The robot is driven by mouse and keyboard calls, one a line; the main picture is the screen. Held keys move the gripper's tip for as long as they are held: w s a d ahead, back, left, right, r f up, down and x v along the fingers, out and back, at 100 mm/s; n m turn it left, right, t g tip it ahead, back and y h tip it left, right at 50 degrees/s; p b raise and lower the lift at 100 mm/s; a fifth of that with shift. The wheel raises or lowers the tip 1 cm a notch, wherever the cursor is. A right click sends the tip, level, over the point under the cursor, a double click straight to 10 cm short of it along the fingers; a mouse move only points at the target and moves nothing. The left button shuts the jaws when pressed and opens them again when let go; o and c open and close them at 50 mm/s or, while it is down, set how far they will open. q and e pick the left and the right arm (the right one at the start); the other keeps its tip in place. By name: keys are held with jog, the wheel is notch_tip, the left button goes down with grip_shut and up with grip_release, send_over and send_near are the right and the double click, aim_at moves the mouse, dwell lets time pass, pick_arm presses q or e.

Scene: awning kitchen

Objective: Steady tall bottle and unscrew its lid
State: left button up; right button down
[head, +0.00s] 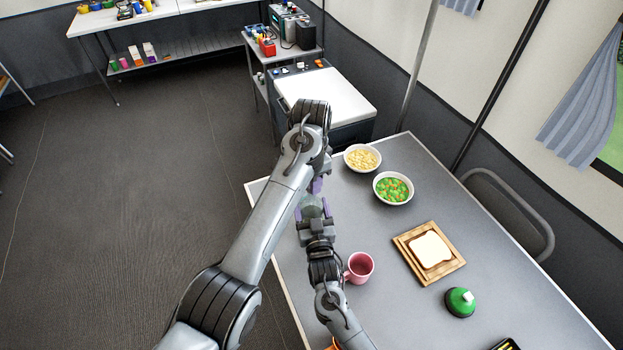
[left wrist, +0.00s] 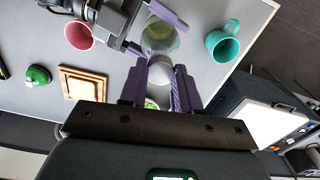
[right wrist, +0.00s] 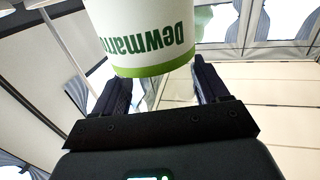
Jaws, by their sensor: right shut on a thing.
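The tall bottle (head: 313,207) stands up from the near left of the table, partly hidden between my two grippers. The left wrist view shows its clear body (left wrist: 160,38) from above and a pale grey lid (left wrist: 164,74). The right wrist view shows its white label (right wrist: 150,35) with green print and band. My right gripper (head: 318,222) is shut on the bottle's body, a finger on each side. My left gripper (left wrist: 163,85) is above it, pointing down, fingers open at either side of the lid.
A pink mug (head: 359,267) stands close right of my right gripper. A teal mug (left wrist: 222,43) shows near the table edge.

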pick_arm(q)
jog(key=o, duration=0.4)
jog(key=shift+r, duration=2.25)
jog(key=shift+c, duration=0.4)
jog(key=m, duration=0.3)
jog(key=shift+s+f+m, duration=0.1)
jog(key=shift+m, duration=0.2)
jog(key=m, duration=0.4)
jog(key=shift+s+a+m+y, duration=0.15)
jog(key=shift+m+y, duration=0.15)
jog(key=m, duration=0.2)
jog(key=r+m, duration=0.1)
jog(key=m, duration=0.1)
jog(key=shift+m, duration=0.3)
jog(key=shift+r+m, duration=0.3)
jog(key=shift+m, duration=0.4)
jog(key=shift+w+r+m, duration=0.2)
jog(key=shift+r+m, duration=0.2)
jog(key=shift+r, duration=0.25)
jog(key=shift+f, duration=3.6)
